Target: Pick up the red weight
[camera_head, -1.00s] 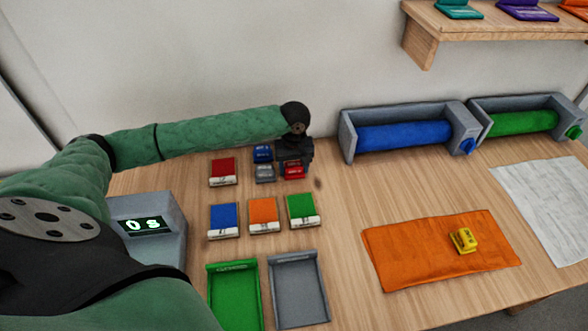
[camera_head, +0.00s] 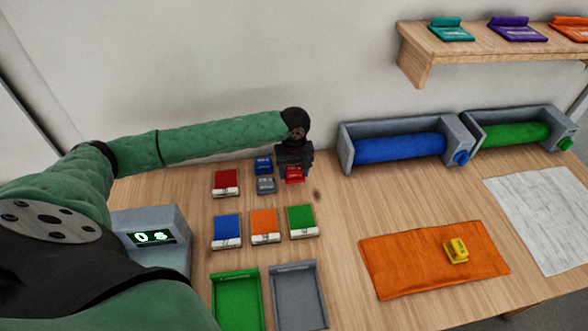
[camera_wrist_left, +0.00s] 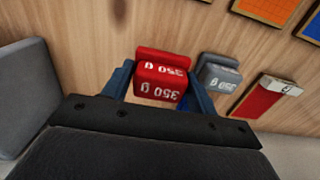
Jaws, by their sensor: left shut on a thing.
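The red weight (camera_head: 293,175) is at the back of the table, under my left gripper (camera_head: 292,170). In the left wrist view the red weight (camera_wrist_left: 161,80), marked 350 g, sits between the two blue fingers of my left gripper (camera_wrist_left: 160,88), which is shut on it. Whether it is lifted off the table is hard to tell. A grey weight (camera_head: 266,185) and a blue weight (camera_head: 263,165) stand just left of it. The grey one also shows in the left wrist view (camera_wrist_left: 218,74). My right gripper is not in view.
Red, blue, orange and green cards lie in front and left. A green tray (camera_head: 237,318) and a grey tray (camera_head: 297,318) are nearer. A yellow weight (camera_head: 456,250) rests on an orange cloth (camera_head: 400,270). Blue and green rolls (camera_head: 400,147) stand at the back right.

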